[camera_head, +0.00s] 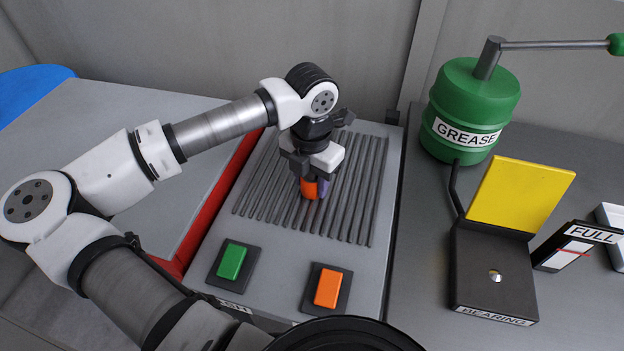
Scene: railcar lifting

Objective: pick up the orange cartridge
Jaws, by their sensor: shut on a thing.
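The orange cartridge (309,189) is at the ribbed grey mat (268,190) in the middle of the picture. My gripper (312,178) points down over it and is shut on it. The gripper body hides the cartridge's upper part. A purple-grey piece (323,187) shows right beside the cartridge; I cannot tell whether it is a finger or another object. I cannot tell whether the cartridge touches the mat or is slightly above it.
A green block (232,261) and an orange block (328,287) sit on dark pads in front of the mat. A red edge (212,211) runs along the left. A green grease drum (468,105), a yellow-lidded bearing box (495,270) and a FULL gauge (575,248) stand right.

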